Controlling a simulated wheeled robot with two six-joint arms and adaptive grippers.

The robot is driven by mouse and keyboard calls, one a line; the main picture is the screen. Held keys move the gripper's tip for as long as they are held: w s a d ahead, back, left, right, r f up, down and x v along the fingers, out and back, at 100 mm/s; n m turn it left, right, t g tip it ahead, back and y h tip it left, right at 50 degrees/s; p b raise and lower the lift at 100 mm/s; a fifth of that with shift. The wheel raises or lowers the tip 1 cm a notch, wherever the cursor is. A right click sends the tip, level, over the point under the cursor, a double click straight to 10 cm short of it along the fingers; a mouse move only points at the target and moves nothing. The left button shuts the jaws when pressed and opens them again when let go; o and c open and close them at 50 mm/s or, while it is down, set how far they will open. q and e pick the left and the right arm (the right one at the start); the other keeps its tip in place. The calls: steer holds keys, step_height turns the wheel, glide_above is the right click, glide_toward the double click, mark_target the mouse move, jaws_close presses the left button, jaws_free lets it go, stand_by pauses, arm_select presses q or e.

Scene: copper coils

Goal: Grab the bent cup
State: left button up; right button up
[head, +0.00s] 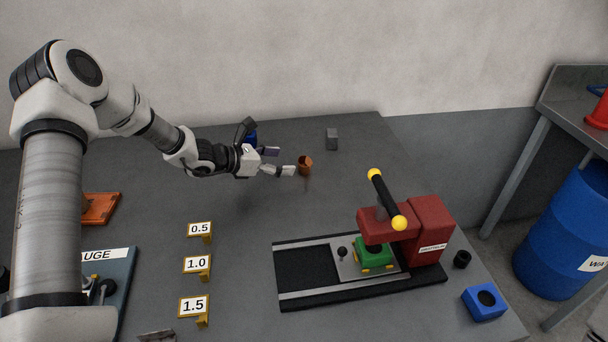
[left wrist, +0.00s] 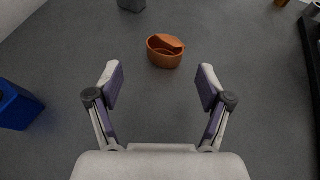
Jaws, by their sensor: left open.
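The bent cup (head: 305,166) is a small copper-orange cup on the grey table, just beyond my left gripper's fingertips. In the left wrist view the cup (left wrist: 165,52) has a folded-in rim and lies ahead of the fingers, roughly centred between them. My left gripper (head: 283,162) is open and empty, low over the table. Its two fingers also show spread apart in the left wrist view (left wrist: 160,85), with a gap between them and the cup. My right gripper is not in view.
A grey block (head: 332,139) stands behind the cup. A blue block (left wrist: 18,104) lies left of the gripper. A red press (head: 430,230) with a black-and-yellow handle stands front right. Number signs (head: 197,265) stand front left. Table around the cup is clear.

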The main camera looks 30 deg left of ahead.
mark_target(309, 162)
arm_select(q)
steer(key=x, duration=0.3)
steer(key=p+x, duration=0.1)
steer(key=x, duration=0.3)
steer(key=shift+d, duration=0.4)
steer(key=shift+s, duration=0.1)
steer(key=c, duration=1.1)
